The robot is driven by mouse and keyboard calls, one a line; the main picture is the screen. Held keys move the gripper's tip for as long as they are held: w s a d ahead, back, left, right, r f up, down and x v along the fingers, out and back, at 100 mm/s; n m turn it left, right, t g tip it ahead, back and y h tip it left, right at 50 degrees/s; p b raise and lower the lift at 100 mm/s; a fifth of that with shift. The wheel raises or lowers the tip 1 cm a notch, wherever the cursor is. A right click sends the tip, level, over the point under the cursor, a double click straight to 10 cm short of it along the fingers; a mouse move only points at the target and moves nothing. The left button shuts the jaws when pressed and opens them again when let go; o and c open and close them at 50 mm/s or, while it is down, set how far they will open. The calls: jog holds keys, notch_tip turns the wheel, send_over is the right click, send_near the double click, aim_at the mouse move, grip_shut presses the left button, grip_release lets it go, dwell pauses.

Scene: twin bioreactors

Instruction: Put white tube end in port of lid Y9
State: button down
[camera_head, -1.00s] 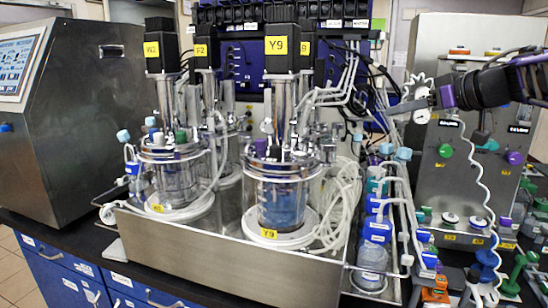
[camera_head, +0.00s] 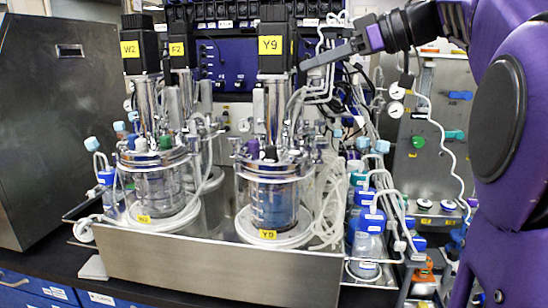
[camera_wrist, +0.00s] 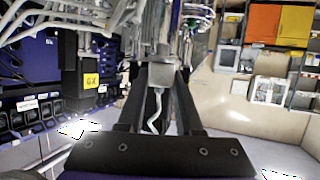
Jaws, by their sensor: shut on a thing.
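The Y9 vessel (camera_head: 270,205) stands front and centre in the head view, with a metal lid (camera_head: 275,170) crowded with ports and fittings. A black motor (camera_head: 273,20) with a yellow Y9 label stands above it. My gripper (camera_head: 305,66) is up high, just right of the motor column and well above the lid, pointing left. In the wrist view my gripper (camera_wrist: 160,72) is shut, with a white tube (camera_wrist: 155,112) showing between the fingers. The held tube end is not clear in the head view. I cannot make out which lid port is free.
A second vessel labelled W2 (camera_head: 160,190) stands to the left. Both sit in a metal tray (camera_head: 200,270). Blue-capped bottles (camera_head: 370,225) and coiled tubing (camera_head: 327,200) crowd the right side. Grey tubes (camera_head: 310,95) hang close below my gripper.

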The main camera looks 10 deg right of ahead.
jog(key=shift+s+a, duration=0.1)
jog(key=shift+s, duration=0.05)
jog(key=b, duration=0.5)
send_near(282, 135)
notch_tip(282, 135, down, 2)
jog(key=w+a, duration=0.2)
jog(key=x, duration=0.2)
jog(key=b+x, duration=0.1)
jog(key=shift+w+a+r, duration=0.25)
jog(key=shift+a, duration=0.15)
jog(key=shift+d+f+b, duration=0.1)
jog(key=shift+f+b, duration=0.3)
jog(key=shift+f, duration=0.2)
jog(key=shift+s, duration=0.15)
jog(key=shift+f, duration=0.1)
jog(key=c, duration=0.8)
grip_release()
jog(key=shift+f, duration=0.1)
jog(key=shift+c, duration=0.2)
